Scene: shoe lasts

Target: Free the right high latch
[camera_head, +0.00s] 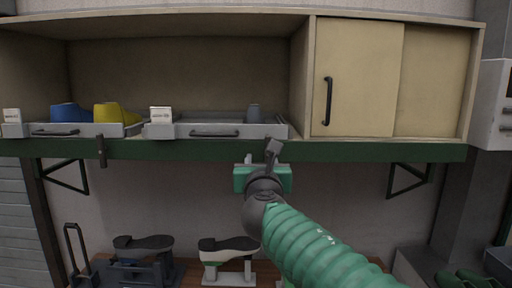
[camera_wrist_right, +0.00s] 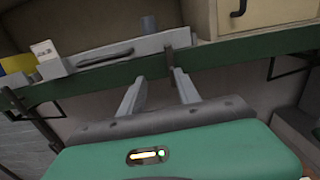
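The right high latch (camera_head: 274,146) is a small dark grey piece hanging at the front edge of the shelf, below the right tray. It looks tilted in the head view. In the right wrist view the latch (camera_wrist_right: 169,56) shows just beyond my fingertips, nearer the right finger. My right gripper (camera_head: 260,160), on a green ribbed arm, is just below the shelf edge. In the right wrist view its two grey fingers (camera_wrist_right: 157,78) are apart with nothing between them. Whether a finger touches the latch I cannot tell. My left gripper is not in view.
A similar latch (camera_head: 102,151) hangs upright at the left. The right tray (camera_head: 182,131) and left tray (camera_head: 82,131) rest on the green-edged shelf, with blue (camera_head: 70,113) and yellow (camera_head: 112,114) lasts. A sliding door (camera_head: 360,80) is at right. Shoes (camera_head: 228,247) stand below.

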